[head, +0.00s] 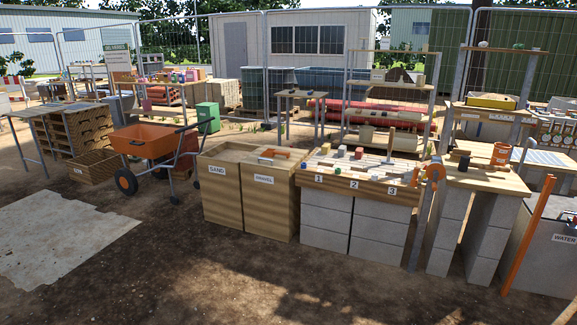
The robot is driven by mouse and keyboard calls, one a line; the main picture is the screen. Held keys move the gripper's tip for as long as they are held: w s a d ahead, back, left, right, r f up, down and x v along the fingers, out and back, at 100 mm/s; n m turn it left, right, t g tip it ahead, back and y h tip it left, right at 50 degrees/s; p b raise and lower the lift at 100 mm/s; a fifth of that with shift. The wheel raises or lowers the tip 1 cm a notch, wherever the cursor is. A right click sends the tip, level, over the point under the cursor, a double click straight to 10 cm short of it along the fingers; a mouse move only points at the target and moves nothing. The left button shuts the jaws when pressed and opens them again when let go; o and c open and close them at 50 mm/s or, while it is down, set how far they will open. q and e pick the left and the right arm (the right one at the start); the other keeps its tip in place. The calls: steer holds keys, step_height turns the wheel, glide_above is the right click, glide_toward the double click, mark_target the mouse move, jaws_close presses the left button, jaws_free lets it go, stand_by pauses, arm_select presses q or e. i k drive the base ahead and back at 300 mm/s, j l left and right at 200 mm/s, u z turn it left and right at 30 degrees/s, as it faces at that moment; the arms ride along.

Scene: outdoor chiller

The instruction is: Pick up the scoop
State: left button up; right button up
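A small orange item (283,153) lies on top of the wooden bin labelled GRAVEL (266,198). It may be the scoop, but it is too small to tell its shape for sure. The wooden bin labelled SAND (222,190) stands directly to the left of it. Neither of my grippers is in view.
A block-supported bench (367,190) numbered 1, 2, 3 stands right of the bins, with small blocks on top. An orange wheelbarrow (150,141) stands to the left. A slanted orange post (528,235) is at the right. The dirt ground in front is clear.

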mark_target(269, 153)
steer(key=i, duration=2.3)
